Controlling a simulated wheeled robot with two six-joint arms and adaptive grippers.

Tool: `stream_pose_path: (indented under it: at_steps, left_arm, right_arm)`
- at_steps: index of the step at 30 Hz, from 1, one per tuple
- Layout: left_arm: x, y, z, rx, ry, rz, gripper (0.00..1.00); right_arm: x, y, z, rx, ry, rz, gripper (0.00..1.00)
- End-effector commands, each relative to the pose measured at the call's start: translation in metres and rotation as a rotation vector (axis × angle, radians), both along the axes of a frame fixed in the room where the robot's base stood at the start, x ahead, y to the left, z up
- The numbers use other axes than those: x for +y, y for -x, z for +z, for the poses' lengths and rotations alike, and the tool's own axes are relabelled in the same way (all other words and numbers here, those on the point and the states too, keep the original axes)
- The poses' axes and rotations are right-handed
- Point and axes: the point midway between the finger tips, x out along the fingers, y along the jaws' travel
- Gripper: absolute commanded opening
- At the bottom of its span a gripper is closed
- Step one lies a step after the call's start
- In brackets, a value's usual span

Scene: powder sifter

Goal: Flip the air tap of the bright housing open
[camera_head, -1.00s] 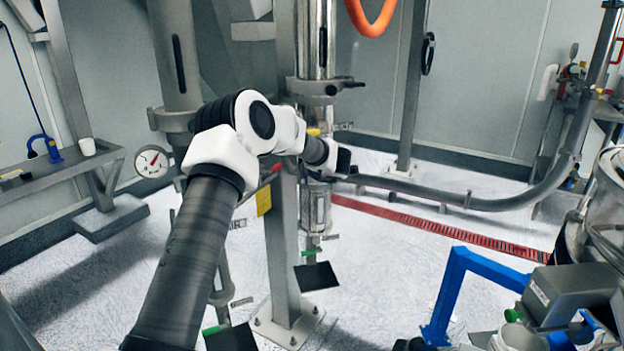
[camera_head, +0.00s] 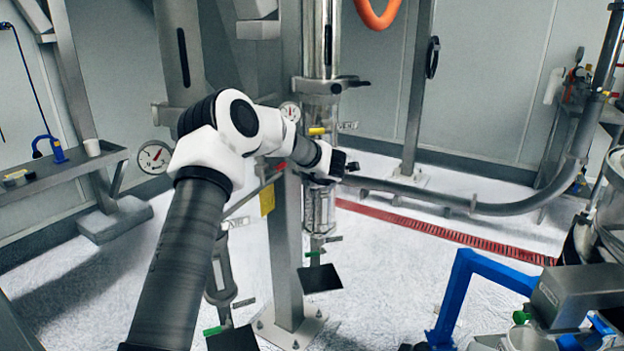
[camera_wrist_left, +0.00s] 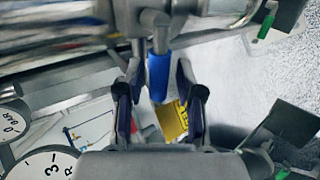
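The bright housing (camera_head: 320,45) is the polished upright cylinder at the middle top of the head view; a duller grey one (camera_head: 180,50) stands to its left. My left gripper (camera_head: 346,167) is in front of the pipework below the bright housing. In the left wrist view my left gripper (camera_wrist_left: 158,112) is open, its fingers on either side of a blue lever (camera_wrist_left: 159,75), with gaps showing. The lever hangs from a metal fitting; I cannot tell for sure that it is the air tap. The head view hides it behind my gripper. My right gripper is not in view.
A round gauge (camera_head: 154,157) is at left. A grey post (camera_head: 287,240) stands beside my arm. A curved pipe (camera_head: 480,206) runs right. A blue frame (camera_head: 462,290) is at lower right.

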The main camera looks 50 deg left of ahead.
Motion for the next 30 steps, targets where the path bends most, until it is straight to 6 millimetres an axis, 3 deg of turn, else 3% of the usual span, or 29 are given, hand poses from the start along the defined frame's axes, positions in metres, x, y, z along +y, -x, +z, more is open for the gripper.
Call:
stream_pose_path:
  at_steps: [11,24,30]
  left_arm:
    - [-0.005,0.002,0.005,-0.001,-0.001,-0.001,0.43]
    - [-0.077,0.040,0.059,0.001,-0.001,-0.002,0.43]
    - [-0.088,0.047,0.067,0.001,-0.002,0.000,0.43]
  right_arm:
    - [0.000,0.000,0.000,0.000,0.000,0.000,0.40]
    - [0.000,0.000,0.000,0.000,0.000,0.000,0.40]
    - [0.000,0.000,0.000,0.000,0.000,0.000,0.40]
